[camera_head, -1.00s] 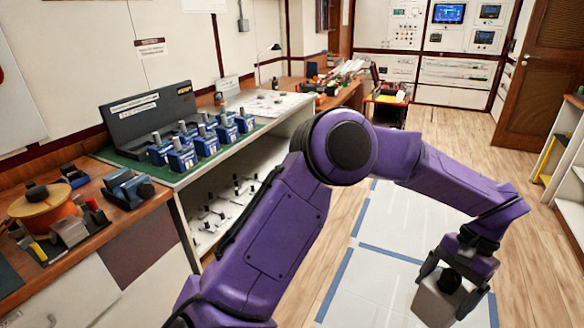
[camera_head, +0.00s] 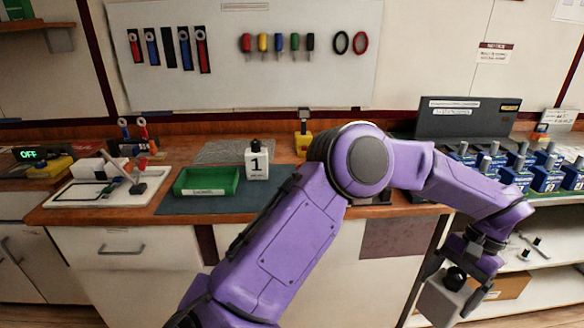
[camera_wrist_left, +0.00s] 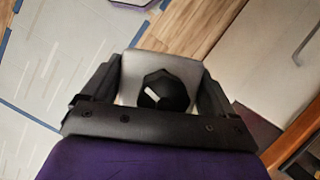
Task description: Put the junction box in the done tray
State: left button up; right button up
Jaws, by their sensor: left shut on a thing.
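The junction box (camera_head: 437,304), a pale grey box with a black knob on top, is held by my left gripper (camera_head: 458,283) at the lower right of the head view. In the left wrist view the box (camera_wrist_left: 150,65) sits between the two dark fingers, which press on its sides. It hangs above the floor, in front of the workbench. A green tray (camera_head: 207,192) with a small label too small to read surely, likely the done tray, stands on the bench at left centre, away from the gripper. My right gripper is not in view.
A white block marked 1 (camera_head: 257,164) stands right of the tray on a dark mat (camera_head: 215,207). A white board with a lever (camera_head: 110,187) lies to the left. Blue breakers (camera_head: 545,178) stand in rows at the right. My left arm crosses in front of the bench.

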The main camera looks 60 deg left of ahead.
aim_at(208, 185)
jog(key=u, duration=2.1)
